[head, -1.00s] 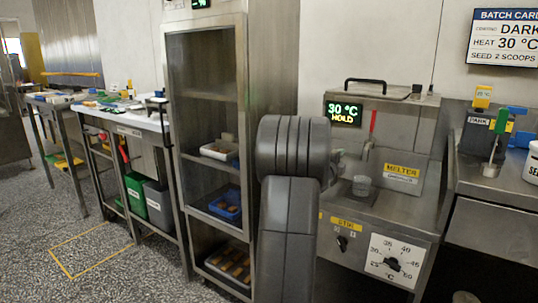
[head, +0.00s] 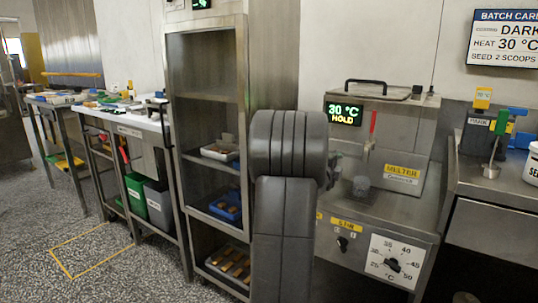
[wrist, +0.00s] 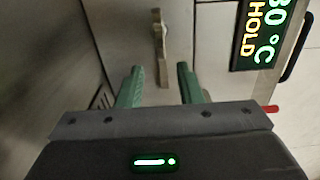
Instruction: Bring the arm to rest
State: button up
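My arm (head: 285,215) stands folded in front of the rack and the melter in the head view; its dark links hide part of both. My gripper (wrist: 160,88) shows in the wrist view with its two green fingers apart and nothing between them. A metal fitting on the wall panel (wrist: 160,45) lies beyond the fingertips. The gripper is hidden in the head view.
The melter (head: 405,200) with its display (head: 344,114) reading 30 °C HOLD is right of my arm. The steel rack (head: 205,130) holding trays is close on the left. A bench (head: 130,120) stands farther left. The floor (head: 120,275) at front left is clear.

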jog(key=p+v, duration=0.1)
jog(key=v, duration=0.8)
jog(key=shift+s, duration=0.1)
jog(key=w+d+n, duration=0.1)
jog(key=w+d, duration=0.1)
jog(key=w, duration=0.2)
jog(key=w+d+p, duration=0.1)
jog(key=w+d, duration=0.2)
jog(key=w+d+r+n, duration=0.1)
jog(key=w+d, duration=0.1)
jog(key=w, duration=0.2)
jog(key=shift+w+d+r+n, duration=0.1)
jog(key=shift+w+d+n, duration=0.2)
jog(key=shift+a+r+n+p, duration=0.1)
jog(key=shift+n+p, duration=1.05)
jog(key=shift+n, duration=0.25)
